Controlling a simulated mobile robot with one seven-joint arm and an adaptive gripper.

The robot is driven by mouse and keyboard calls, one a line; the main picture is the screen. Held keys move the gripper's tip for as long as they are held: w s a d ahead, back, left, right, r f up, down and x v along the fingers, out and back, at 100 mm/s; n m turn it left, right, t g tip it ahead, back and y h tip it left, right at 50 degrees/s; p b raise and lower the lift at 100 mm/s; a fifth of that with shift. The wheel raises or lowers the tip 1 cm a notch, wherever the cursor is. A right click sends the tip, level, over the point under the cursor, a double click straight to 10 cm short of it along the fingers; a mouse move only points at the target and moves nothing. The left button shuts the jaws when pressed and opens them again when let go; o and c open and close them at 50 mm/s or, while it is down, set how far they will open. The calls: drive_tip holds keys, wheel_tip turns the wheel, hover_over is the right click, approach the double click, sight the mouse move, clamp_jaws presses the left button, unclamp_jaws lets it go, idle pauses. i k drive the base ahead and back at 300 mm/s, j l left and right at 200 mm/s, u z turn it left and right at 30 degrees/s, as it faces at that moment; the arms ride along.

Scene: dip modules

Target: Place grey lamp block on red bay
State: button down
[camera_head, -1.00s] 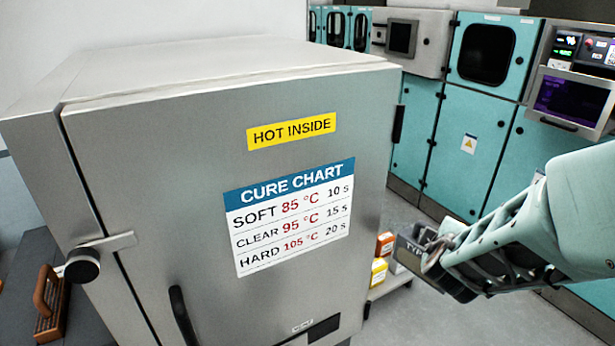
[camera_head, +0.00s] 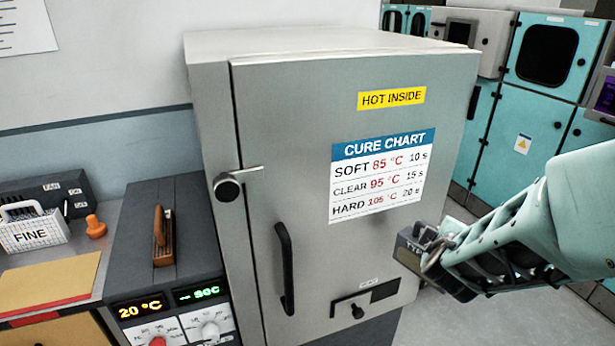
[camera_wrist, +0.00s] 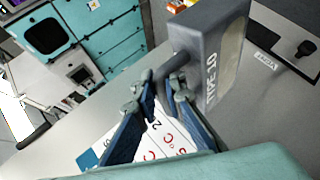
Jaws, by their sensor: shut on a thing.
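My gripper (camera_head: 433,255) is at the right in the head view, in front of the grey cabinet's right side. It is shut on the grey lamp block (camera_head: 411,243), and the jaws also show in the wrist view (camera_wrist: 163,84). There the block (camera_wrist: 203,45) is a dark grey box with pale TYPE lettering and a light panel, gripped by a stub on its side. It is held in the air, tilted in the picture. A red strip (camera_head: 45,309) lies along the bench front at lower left; I cannot tell if it is the red bay.
A large grey cabinet (camera_head: 260,150) with a cure chart (camera_head: 380,175) stands between my gripper and the bench.

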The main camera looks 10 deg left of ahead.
sight(45, 282)
drive_tip(key=k+j+u, duration=0.25)
drive_tip(key=j, duration=0.3)
drive_tip(key=k+j+u, duration=0.2)
drive_tip(key=u, duration=0.25)
drive_tip(key=l+u, duration=0.2)
drive_tip(key=u, duration=0.25)
drive_tip(key=i, duration=0.05)
